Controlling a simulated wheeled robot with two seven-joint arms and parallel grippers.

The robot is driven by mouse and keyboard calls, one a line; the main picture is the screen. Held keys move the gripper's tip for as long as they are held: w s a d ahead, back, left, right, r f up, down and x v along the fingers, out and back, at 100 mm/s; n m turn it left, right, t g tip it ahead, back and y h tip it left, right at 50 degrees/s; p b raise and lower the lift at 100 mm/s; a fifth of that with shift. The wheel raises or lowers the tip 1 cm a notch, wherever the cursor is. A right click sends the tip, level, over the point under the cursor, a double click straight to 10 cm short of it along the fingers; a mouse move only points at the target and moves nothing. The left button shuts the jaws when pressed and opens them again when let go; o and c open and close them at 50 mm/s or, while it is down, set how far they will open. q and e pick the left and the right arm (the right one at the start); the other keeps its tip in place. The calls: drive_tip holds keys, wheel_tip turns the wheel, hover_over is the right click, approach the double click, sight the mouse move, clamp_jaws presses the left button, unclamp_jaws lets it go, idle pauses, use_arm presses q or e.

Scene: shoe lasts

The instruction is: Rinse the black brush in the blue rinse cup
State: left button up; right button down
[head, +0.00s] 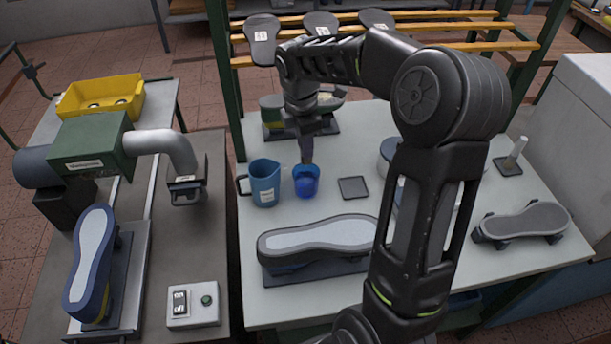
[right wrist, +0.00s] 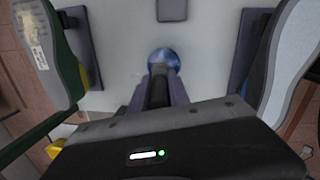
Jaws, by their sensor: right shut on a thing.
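The blue rinse cup (head: 306,184) stands on the white table, just right of a blue jug (head: 265,184) with a handle and a label. My right gripper (head: 306,155) points down right over the cup. It is shut on the dark handle of the black brush (right wrist: 158,86), seen between the fingers in the right wrist view. The cup's round blue opening (right wrist: 164,57) lies straight beyond the fingertips there. The brush's bristle end is hidden, so I cannot tell how deep it is in the cup. My left gripper is not in view.
A dark square pad (head: 353,187) lies right of the cup. A grey-soled shoe last (head: 315,236) lies in front, and another last (head: 522,222) at right. A pale peg on a dark base (head: 512,158) stands back right. Several lasts sit on the wooden rack behind.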

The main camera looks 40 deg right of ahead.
drive_tip(key=shift+r, duration=0.1)
wheel_tip(320, 180, up, 2)
drive_tip(key=shift+r+p, duration=0.15)
drive_tip(key=shift+p, duration=0.55)
drive_tip(key=shift+r, duration=0.75)
drive_tip(key=shift+f, duration=0.1)
